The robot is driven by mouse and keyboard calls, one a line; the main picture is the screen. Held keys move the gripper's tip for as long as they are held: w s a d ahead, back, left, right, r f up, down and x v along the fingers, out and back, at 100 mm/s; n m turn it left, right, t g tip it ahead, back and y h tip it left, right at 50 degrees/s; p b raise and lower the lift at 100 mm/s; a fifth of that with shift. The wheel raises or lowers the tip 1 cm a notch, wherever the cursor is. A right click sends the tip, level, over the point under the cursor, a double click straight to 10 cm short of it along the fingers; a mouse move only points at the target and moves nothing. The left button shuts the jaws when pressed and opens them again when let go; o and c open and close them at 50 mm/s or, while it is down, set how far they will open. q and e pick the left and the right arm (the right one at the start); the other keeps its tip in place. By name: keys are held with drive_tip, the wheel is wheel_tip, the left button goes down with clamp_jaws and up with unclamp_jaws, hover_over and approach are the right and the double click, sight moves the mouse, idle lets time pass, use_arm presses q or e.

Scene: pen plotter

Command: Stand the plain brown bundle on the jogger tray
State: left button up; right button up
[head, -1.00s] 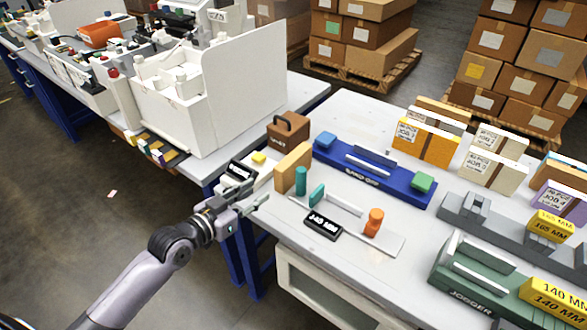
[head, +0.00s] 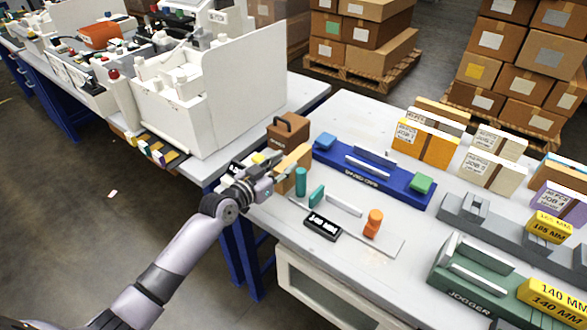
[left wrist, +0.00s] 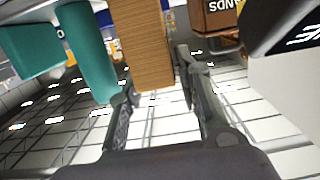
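The plain brown bundle (head: 298,180) stands upright at the left end of the table. In the left wrist view the bundle (left wrist: 145,40) shows as a tan striped block. My left gripper (head: 288,168) is open at the bundle. In the left wrist view its fingers (left wrist: 157,75) lie on either side of the bundle's near end; I cannot tell whether they touch it. The green jogger tray (head: 465,278) is at the lower right of the head view, partly cut off by the frame. My right gripper is not in view.
A teal post (head: 300,182), a teal block (head: 317,195), an orange peg (head: 374,222) and a black sign (head: 322,226) are close by. A brown box with handle (head: 288,132) and a blue tray (head: 375,172) stand behind. A yellow 140 MM block (head: 553,297) is at the jogger tray.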

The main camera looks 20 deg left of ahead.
sight(289, 161)
use_arm(q)
drive_tip(key=x, duration=0.5)
clamp_jaws()
idle(0.3)
